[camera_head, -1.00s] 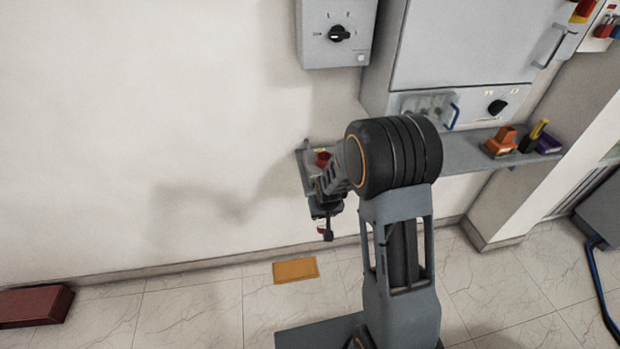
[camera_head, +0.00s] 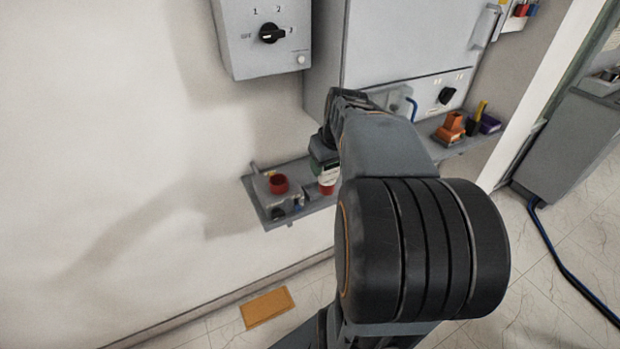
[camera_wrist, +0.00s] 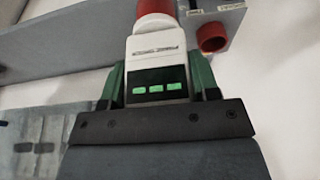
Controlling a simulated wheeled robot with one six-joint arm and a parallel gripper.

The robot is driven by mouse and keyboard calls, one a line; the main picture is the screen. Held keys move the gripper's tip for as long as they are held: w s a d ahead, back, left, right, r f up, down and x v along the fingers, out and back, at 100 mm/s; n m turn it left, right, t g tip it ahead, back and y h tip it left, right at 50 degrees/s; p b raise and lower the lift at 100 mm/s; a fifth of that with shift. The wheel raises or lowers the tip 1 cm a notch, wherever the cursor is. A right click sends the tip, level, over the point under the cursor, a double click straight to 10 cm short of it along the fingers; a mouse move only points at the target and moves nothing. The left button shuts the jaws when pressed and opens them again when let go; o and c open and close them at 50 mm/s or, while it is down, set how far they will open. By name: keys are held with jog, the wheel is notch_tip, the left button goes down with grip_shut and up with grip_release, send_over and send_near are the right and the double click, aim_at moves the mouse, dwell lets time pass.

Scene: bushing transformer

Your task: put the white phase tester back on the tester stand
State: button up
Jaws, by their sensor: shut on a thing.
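The white phase tester (camera_wrist: 155,60) is held in my gripper (camera_wrist: 158,85) in the wrist view. It has a red end and a dark display with green segments. In the head view the tester (camera_head: 328,172) hangs below my gripper (camera_head: 323,152), red end down, over the shelf and partly hidden by my arm. A grey holder with a red ring (camera_head: 278,184) sits at the shelf's left end, left of the tester and apart from it. A red ring (camera_wrist: 212,37) also shows in the wrist view. I cannot tell for sure that this holder is the tester stand.
The grey shelf (camera_head: 318,206) runs along the wall under a grey cabinet (camera_head: 405,45). A switch box (camera_head: 262,40) hangs above its left end. Orange (camera_head: 450,130) and purple (camera_head: 489,125) holders stand at its right. An orange mat (camera_head: 267,308) lies on the floor.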

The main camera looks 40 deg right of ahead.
jog(key=shift+w+d+f+p, duration=0.35)
jog(key=shift+w+d+f, duration=0.3)
jog(key=shift+w+f, duration=1.3)
jog(key=shift+w+d+f+p, duration=0.35)
jog(key=shift+w+d+f, duration=0.35)
jog(key=shift+w+f, duration=1.25)
jog(key=shift+w+d+f+p, duration=0.35)
jog(key=shift+w+d+f, duration=0.3)
jog(key=shift+w+f, duration=1.3)
jog(key=shift+s+f, duration=0.2)
jog(key=shift+f, duration=0.1)
jog(key=shift+f+b, duration=0.15)
jog(key=shift+b, duration=0.15)
jog(key=o, duration=1)
jog(key=shift+o, duration=0.2)
